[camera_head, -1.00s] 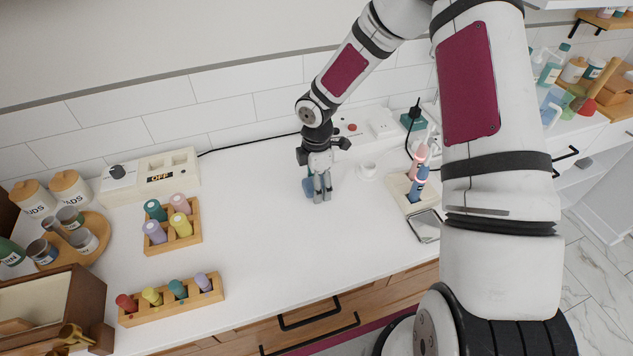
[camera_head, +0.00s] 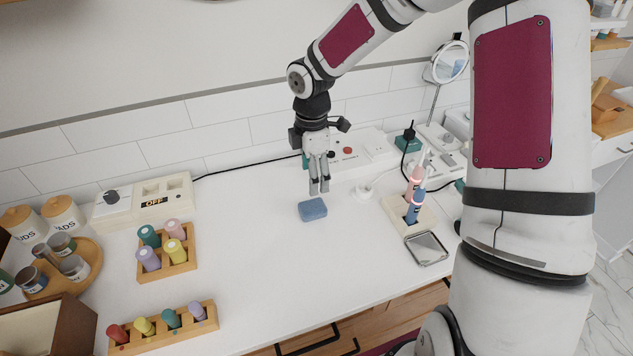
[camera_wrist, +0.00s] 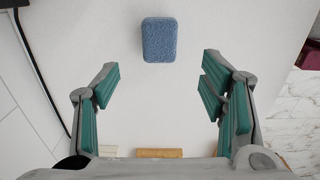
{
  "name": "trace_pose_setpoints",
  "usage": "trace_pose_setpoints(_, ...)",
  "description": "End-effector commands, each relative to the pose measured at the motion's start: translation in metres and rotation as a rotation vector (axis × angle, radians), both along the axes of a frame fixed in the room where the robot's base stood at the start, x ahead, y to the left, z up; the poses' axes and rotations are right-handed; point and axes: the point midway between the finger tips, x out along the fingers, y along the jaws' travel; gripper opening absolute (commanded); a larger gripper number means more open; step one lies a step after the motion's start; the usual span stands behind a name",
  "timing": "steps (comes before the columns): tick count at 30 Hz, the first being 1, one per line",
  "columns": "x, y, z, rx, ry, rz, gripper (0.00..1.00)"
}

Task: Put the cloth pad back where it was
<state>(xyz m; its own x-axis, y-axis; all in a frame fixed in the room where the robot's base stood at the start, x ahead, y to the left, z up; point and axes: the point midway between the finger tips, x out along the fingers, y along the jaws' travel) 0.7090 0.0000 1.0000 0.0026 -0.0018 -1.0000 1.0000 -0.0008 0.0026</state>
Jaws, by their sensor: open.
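The blue cloth pad (camera_head: 312,209) lies flat on the white counter near its middle. It also shows in the wrist view (camera_wrist: 160,40), at the top centre beyond the fingertips. My gripper (camera_head: 319,190) is above the counter, just behind the pad in the head view. In the wrist view my gripper (camera_wrist: 160,90) has its green-padded fingers wide apart, with nothing between them. The pad is apart from the fingers.
Left of the pad stand wooden racks (camera_head: 168,268) (camera_head: 165,333) with coloured bottles. A small white cup (camera_head: 364,190) stands close right of my gripper. The counter front is clear.

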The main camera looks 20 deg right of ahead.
Motion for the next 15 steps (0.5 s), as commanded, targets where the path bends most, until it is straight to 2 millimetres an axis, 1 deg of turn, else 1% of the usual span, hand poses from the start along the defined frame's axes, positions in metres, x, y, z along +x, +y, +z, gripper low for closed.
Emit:
trace_pose_setpoints(2, -0.002, -0.001, 0.008, -0.011, -0.005, -0.015, 0.65)
trace_pose_setpoints(5, -0.010, -0.004, 0.025, -0.047, -0.018, -0.072, 0.65)
trace_pose_setpoints(8, -0.026, -0.009, 0.053, -0.097, -0.045, -0.180, 0.65)
trace_pose_setpoints(12, -0.055, -0.015, 0.098, -0.151, -0.108, -0.376, 0.65)
trace_pose_setpoints(14, -0.068, -0.017, 0.116, -0.162, -0.140, -0.465, 0.65)
trace_pose_setpoints(15, -0.078, -0.018, 0.128, -0.165, -0.161, -0.525, 0.65)
